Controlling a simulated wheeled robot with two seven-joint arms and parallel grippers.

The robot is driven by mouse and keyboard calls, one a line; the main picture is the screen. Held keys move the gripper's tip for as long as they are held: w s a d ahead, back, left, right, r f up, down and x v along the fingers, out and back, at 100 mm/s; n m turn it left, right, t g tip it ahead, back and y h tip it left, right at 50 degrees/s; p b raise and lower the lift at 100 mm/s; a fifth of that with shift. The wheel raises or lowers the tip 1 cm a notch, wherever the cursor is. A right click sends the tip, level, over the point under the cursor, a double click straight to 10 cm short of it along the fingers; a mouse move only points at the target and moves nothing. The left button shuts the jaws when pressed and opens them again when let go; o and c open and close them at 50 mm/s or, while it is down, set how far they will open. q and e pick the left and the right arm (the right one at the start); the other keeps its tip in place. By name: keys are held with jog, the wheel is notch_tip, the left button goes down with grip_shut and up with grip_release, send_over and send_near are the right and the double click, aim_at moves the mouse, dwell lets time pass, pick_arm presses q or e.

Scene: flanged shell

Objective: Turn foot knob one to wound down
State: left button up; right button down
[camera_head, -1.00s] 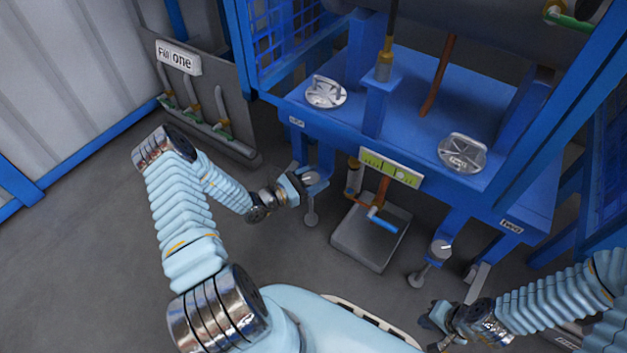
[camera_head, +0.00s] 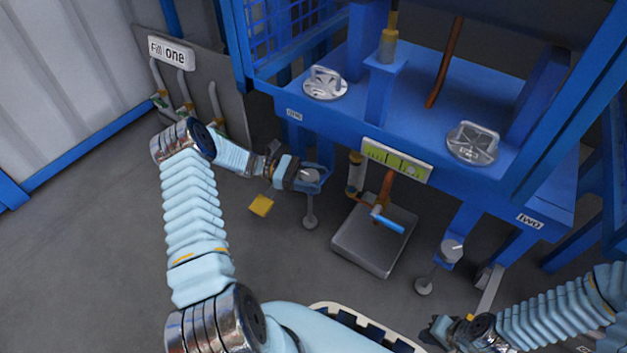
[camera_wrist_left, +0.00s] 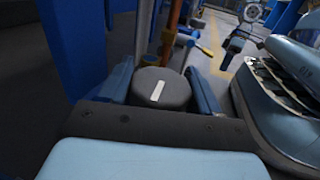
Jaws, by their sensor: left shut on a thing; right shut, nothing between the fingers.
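Foot knob one (camera_head: 310,177) is a grey round knob on the foot below the blue frame's "one" label (camera_head: 294,114). My left gripper (camera_head: 305,177) is shut on it. In the left wrist view the knob (camera_wrist_left: 161,88) sits between the two blue fingers (camera_wrist_left: 158,90), with a pale bar mark on its top pointing roughly away from the palm. A foot pad (camera_head: 310,223) on a thin stem stands on the floor below the knob. My right gripper (camera_head: 436,332) is shut and empty, low at the lower right, away from the frame.
A second foot knob (camera_head: 452,249) is under the "two" label (camera_head: 530,221). A grey tray (camera_head: 352,245) stands between the feet, below a blue-handled valve (camera_head: 388,224). A green level gauge (camera_head: 397,160) hangs above. Open floor lies left. A yellow patch (camera_head: 262,205) shows beside my left gripper.

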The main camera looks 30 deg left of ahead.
pick_arm(q)
jog(key=shift+m+g, duration=0.4)
jog(key=shift+g, duration=0.2)
jog(key=o, duration=1)
jog(key=shift+c, duration=0.2)
jog(key=s+a, duration=0.2)
jog(key=a, duration=1.1)
jog(key=shift+s+a, duration=0.2)
jog(key=shift+a, duration=0.05)
